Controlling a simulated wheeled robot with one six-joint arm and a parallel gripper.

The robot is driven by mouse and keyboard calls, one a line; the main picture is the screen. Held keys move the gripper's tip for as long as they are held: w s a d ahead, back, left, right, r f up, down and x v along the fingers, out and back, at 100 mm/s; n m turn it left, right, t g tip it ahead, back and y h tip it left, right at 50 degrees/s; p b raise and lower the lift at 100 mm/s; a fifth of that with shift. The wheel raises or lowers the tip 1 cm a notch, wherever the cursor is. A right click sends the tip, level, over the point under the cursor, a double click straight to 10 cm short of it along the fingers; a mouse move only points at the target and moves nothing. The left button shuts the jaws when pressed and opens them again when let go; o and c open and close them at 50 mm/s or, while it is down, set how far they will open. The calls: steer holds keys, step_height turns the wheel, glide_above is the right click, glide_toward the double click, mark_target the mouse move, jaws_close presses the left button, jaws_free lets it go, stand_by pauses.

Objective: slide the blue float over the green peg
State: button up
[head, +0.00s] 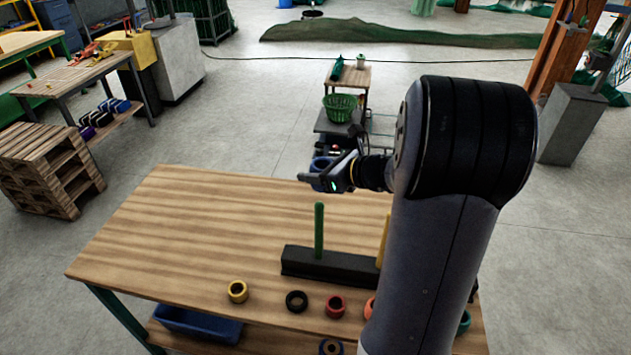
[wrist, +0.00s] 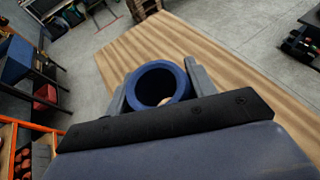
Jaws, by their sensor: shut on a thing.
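The blue float, a ring with an open hole, is held between the two fingers of my gripper (wrist: 158,88) in the wrist view; the float (wrist: 181,82) shows there in the middle. In the head view my gripper (head: 312,180) is above the far part of the table, and the blue float (head: 319,163) shows only partly behind it. The green peg (head: 319,230) stands upright on a black base (head: 325,268), with no ring on it. My gripper is higher than the peg's top and apart from it. The wrist view does not show the peg.
A yellow peg (head: 384,240) stands on the same base, partly hidden by my arm. The table's left part is clear.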

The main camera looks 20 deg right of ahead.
steer(key=shift+w+a, duration=0.2)
steer(key=shift+a, duration=0.1)
step_height(320, 180, down, 10)
steer(key=b, duration=0.9)
steer(key=shift+f, duration=0.2)
steer(key=o, duration=1.1)
steer(key=shift+d, duration=0.1)
steer(key=b+v, duration=0.1)
steer(key=v, duration=1)
